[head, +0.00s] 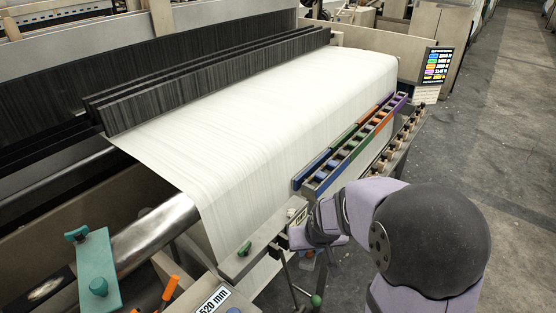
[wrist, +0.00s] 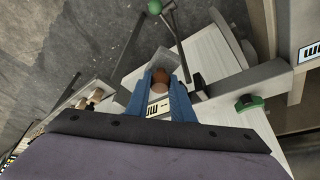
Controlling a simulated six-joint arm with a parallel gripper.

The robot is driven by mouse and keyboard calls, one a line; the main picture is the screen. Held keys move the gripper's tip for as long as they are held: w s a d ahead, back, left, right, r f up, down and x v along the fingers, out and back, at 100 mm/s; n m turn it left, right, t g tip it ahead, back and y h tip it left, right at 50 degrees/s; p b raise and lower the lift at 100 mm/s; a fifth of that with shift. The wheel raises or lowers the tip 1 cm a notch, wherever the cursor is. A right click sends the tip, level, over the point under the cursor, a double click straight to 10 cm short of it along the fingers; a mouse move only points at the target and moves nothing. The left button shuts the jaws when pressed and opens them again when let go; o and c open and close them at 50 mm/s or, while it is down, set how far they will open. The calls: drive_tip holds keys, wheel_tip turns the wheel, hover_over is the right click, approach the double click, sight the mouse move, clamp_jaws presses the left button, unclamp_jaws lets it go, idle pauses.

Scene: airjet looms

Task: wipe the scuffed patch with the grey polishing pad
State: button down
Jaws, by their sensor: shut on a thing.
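In the wrist view my gripper (wrist: 160,88) has its two blue fingers shut on a brown rounded knob (wrist: 160,76). A pale grey block, which looks like the polishing pad (wrist: 163,60), shows just beyond the knob. In the head view the gripper is mostly hidden by my arm, low in front of the loom's front edge. I cannot make out the scuffed patch in either view. Whether the pad touches a surface is not clear.
White cloth (head: 250,110) covers the loom's top and front. A rail of coloured blocks (head: 350,145) runs along the front right. A green knob (wrist: 247,102) sits on a bar close to the gripper. A green-ended lever (wrist: 155,7) stands beyond. Grey floor (head: 510,150) is open at right.

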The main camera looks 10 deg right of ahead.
drive_tip(key=shift+n, duration=0.6)
